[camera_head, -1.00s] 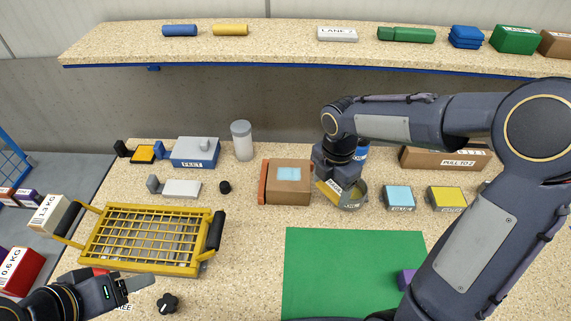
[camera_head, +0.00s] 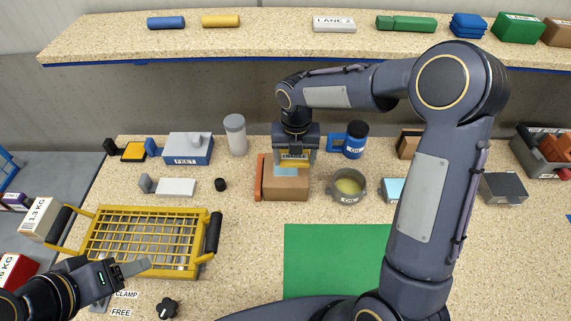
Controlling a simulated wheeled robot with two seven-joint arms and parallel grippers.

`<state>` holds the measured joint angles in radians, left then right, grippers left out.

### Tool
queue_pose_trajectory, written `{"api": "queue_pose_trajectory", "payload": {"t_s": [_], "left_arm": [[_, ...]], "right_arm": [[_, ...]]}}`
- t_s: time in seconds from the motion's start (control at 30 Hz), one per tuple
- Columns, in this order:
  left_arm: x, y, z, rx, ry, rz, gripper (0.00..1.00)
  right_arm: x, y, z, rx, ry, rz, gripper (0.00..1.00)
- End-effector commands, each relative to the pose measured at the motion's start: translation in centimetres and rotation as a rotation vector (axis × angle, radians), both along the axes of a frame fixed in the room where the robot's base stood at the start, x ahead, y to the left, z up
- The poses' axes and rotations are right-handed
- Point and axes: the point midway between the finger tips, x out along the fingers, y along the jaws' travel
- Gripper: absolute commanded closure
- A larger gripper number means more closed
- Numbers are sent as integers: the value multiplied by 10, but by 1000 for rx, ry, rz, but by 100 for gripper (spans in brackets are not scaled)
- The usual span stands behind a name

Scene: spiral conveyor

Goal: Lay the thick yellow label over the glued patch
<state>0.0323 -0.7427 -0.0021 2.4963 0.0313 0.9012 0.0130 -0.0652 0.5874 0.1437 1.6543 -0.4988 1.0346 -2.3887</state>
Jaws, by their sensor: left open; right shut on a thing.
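The thick yellow label (camera_head: 294,155), with dark print that seems to read FRAGILE, is held in my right gripper (camera_head: 295,150), which is shut on it. The label hangs just above the back part of a brown box (camera_head: 286,187). A light blue glued patch (camera_head: 285,171) shows on the box top, partly hidden behind the label and gripper. I cannot tell whether the label touches the patch. My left gripper (camera_head: 132,268) is open and empty at the front edge of the yellow rack.
An orange-brown strip (camera_head: 259,178) stands along the box's left side. A round glue pot (camera_head: 347,186) and a blue mug (camera_head: 355,140) are to the right. The yellow wire rack (camera_head: 148,236) is at left. The green mat (camera_head: 330,255) in front is clear.

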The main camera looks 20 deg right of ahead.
Motion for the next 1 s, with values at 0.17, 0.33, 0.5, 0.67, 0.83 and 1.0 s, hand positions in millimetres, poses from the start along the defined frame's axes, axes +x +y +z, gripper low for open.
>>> {"api": "queue_pose_trajectory", "payload": {"t_s": [0.17,0.33,0.5,0.67,0.83,1.0], "left_arm": [[0,0,3,0,0,0,42],[0,0,3,0,0,0,42],[0,0,4,0,0,0,42],[0,0,4,0,0,0,42],[0,0,4,0,0,0,42],[0,0,1,0,0,0,42]], "right_arm": [[19,11,-26,0,0,0,53],[26,15,-35,0,-1,-1,53],[28,17,-55,0,2,-1,53],[29,16,-70,0,0,-1,53],[29,16,-70,1,-1,-1,53],[29,16,-75,1,-1,-1,53]]}}
